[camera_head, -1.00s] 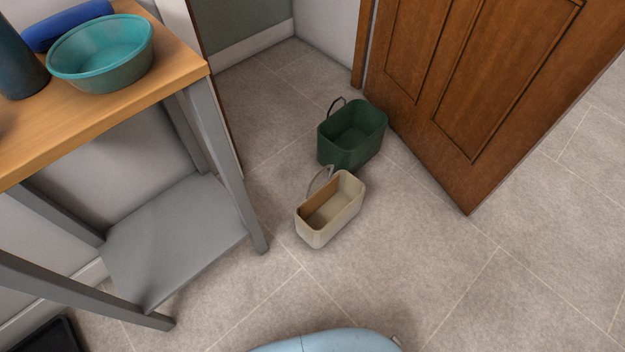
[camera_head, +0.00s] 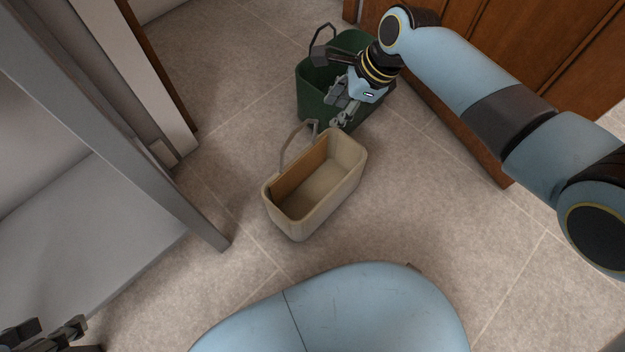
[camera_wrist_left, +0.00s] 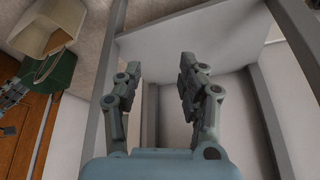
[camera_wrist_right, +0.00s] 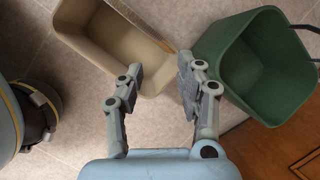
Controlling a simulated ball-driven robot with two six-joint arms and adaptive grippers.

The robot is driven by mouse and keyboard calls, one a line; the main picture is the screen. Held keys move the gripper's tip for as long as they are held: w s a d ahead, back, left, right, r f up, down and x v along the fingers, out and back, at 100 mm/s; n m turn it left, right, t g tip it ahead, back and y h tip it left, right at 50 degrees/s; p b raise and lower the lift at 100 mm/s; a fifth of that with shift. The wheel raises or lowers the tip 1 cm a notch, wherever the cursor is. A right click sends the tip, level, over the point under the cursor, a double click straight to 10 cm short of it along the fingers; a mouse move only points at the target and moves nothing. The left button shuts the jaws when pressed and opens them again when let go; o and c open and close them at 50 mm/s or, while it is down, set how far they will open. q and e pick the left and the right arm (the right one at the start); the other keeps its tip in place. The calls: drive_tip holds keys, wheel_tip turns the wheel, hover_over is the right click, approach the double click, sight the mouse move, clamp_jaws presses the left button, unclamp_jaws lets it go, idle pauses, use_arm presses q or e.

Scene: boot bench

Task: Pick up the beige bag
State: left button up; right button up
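The beige bag (camera_head: 318,186) stands upright and open-topped on the tiled floor, its thin handle raised on the far left side. It also shows at the upper left of the right wrist view (camera_wrist_right: 110,40) and the upper left of the left wrist view (camera_wrist_left: 45,25). My right gripper (camera_head: 340,112) hangs just beyond the bag's far end, in front of the green bag. In the right wrist view its fingers (camera_wrist_right: 160,80) are apart, with the beige bag's near end close to the left finger. My left gripper (camera_head: 62,330) is at the lower left corner, open and empty (camera_wrist_left: 160,75).
A green bag (camera_head: 313,100) stands right behind the beige one, partly hidden by my right arm. A wooden door (camera_head: 480,50) is behind it. A grey-legged bench (camera_head: 165,170) with a lower shelf (camera_head: 90,230) stands at the left. Floor right of the beige bag is clear.

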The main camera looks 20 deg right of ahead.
sight(315, 139)
use_arm(q)
drive_tip(key=shift+w+d+f+t+b, duration=0.1)
drive_tip(key=shift+w+f+t+b, duration=0.1)
drive_tip(key=shift+f+t+b, duration=0.85)
drive_tip(key=shift+w+f+t+b, duration=0.2)
drive_tip(key=shift+f+t+b, duration=0.45)
drive_tip(key=shift+f+t, duration=0.7)
use_arm(e)
drive_tip(key=shift+x, duration=2.7)
use_arm(q)
drive_tip(key=shift+s+f, duration=0.1)
drive_tip(key=shift+f, duration=0.2)
use_arm(e)
drive_tip(key=b+x, duration=0.5)
drive_tip(key=shift+w+a+r, duration=0.1)
drive_tip(key=shift+a, duration=0.15)
use_arm(q)
drive_tip(key=w+d+r+m+t+h, duration=0.1)
drive_tip(key=w+r+t, duration=0.4)
drive_tip(key=r, duration=0.4)
drive_tip(key=w+d+r+m+t+h, duration=0.1)
drive_tip(key=w+r+t+h, duration=0.1)
drive_tip(key=w+r+t, duration=0.3)
wheel_tip(315, 139, up, 4)
drive_tip(key=shift+d+f+t, duration=0.1)
drive_tip(key=shift+d+t, duration=0.1)
drive_tip(key=shift+t, duration=0.4)
use_arm(e)
clamp_jaws()
